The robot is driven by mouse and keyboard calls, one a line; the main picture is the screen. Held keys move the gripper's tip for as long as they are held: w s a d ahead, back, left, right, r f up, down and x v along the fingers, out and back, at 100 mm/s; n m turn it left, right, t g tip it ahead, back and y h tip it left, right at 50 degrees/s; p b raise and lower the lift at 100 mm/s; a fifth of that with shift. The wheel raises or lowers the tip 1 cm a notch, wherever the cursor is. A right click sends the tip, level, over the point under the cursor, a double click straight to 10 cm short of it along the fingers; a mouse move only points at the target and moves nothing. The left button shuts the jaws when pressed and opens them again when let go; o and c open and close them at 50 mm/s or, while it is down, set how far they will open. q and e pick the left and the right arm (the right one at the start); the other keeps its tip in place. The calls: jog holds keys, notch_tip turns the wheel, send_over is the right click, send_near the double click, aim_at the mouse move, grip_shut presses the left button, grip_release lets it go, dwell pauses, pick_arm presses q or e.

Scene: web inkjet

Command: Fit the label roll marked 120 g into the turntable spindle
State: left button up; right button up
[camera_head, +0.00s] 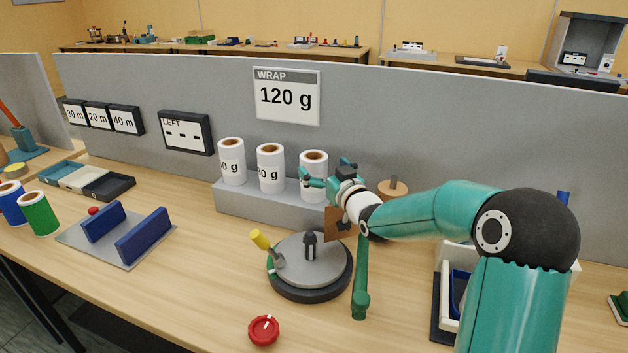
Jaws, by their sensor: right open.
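Three white label rolls stand upright on a grey step behind the turntable: a left roll (231,163), a middle roll (270,169) and a right roll (314,164). The left and middle labels show only "0 g"; the right roll's label is hidden. A sign (287,95) reads "WRAP 120 g". The grey turntable (301,268) has a dark upright spindle (310,243) with no roll on it. My right gripper (325,175) is open at the right roll, its fingers overlapping the roll in the picture; contact cannot be told. My left gripper is not in view.
A yellow-handled lever (262,240) stands at the turntable's left edge. A red knob (264,330) lies in front, and a green post (361,280) stands to the right. A plate with blue rails (135,238) is at left. A grey partition (420,125) runs behind.

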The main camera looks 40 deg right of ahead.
jog(key=p+x, duration=0.1)
jog(key=x, duration=0.3)
jog(key=shift+w+p, duration=0.2)
jog(key=shift+p, duration=0.1)
jog(key=shift+w+d, duration=0.1)
jog(key=shift+w, duration=0.4)
jog(key=c, duration=1.9)
jog(key=shift+r, duration=0.1)
